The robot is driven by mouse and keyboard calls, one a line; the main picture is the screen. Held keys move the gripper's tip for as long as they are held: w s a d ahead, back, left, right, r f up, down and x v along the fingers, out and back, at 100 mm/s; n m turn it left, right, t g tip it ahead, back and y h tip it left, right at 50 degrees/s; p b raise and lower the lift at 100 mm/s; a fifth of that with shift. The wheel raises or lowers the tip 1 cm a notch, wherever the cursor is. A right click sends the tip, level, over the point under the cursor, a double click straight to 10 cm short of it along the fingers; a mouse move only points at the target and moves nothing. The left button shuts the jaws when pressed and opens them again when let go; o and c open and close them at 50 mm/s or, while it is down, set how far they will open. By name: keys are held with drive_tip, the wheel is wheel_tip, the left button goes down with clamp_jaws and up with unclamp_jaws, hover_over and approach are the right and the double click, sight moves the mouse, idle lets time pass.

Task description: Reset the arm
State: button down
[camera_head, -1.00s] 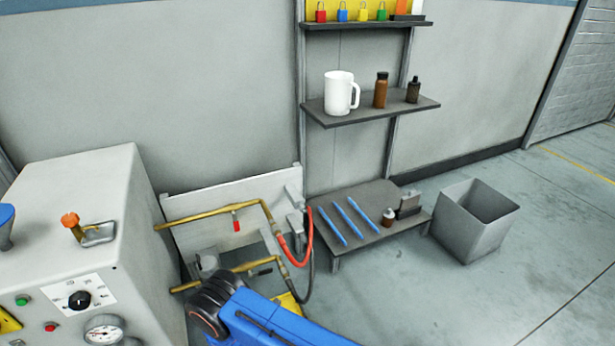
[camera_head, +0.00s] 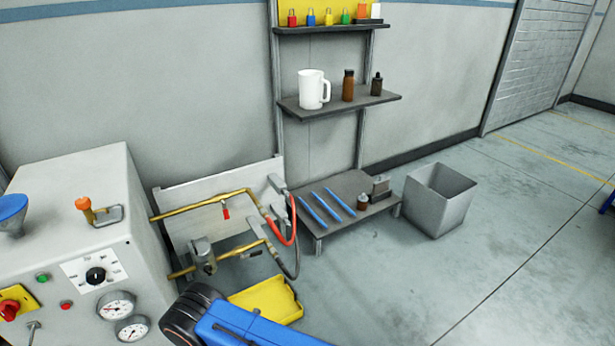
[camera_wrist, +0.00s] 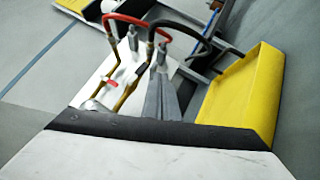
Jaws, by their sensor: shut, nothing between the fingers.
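My arm shows at the bottom of the head view as a blue link with a black joint; its gripper end is not visible there. In the wrist view, my gripper (camera_wrist: 160,72) shows as grey fingers closed together, with nothing held. The fingers point toward the brass pipes and white backing panel, which show beyond them. I cannot tell whether they touch anything.
A grey machine cabinet (camera_head: 70,200) with knobs and gauges stands at left. Brass pipes (camera_head: 205,212) with red and black hoses run beside it. A yellow tray (camera_head: 268,300) lies near my arm. A low bench (camera_head: 345,187) and grey bin (camera_head: 438,208) stand right.

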drive_tip(key=w+d+r+m+g+h, duration=0.4)
drive_tip(key=w+d+r, duration=0.15)
drive_tip(key=r, duration=0.45)
drive_tip(key=w+d+r+m+g+h, duration=0.4)
drive_tip(key=d+r, duration=0.3)
drive_tip(key=r, duration=0.4)
drive_tip(key=s+d+r+m+g+h, duration=0.15)
drive_tip(key=d+r+m+g, duration=0.25)
drive_tip(key=d+r+g, duration=0.95)
drive_tip(key=s+d+r+m+y, duration=0.2)
drive_tip(key=s+d+r+y, duration=0.2)
drive_tip(key=s+d+r, duration=0.5)
drive_tip(key=s+d+r+m+y, duration=0.25)
drive_tip(key=s+d+r, duration=0.35)
drive_tip(key=d, duration=0.5)
drive_tip(key=s+d+r+m+t+y, duration=0.1)
drive_tip(key=s+r+t+y, duration=0.1)
drive_tip(key=s, duration=0.6)
drive_tip(key=s+d+r+m+t+y, duration=0.1)
drive_tip(key=s+r+t+y, duration=0.2)
drive_tip(key=s+r+y, duration=0.2)
drive_tip(key=s, duration=0.3)
drive_tip(key=shift+s+d+t+y, duration=0.25)
drive_tip(key=shift+t+y, duration=0.1)
drive_tip(key=shift+y, duration=0.05)
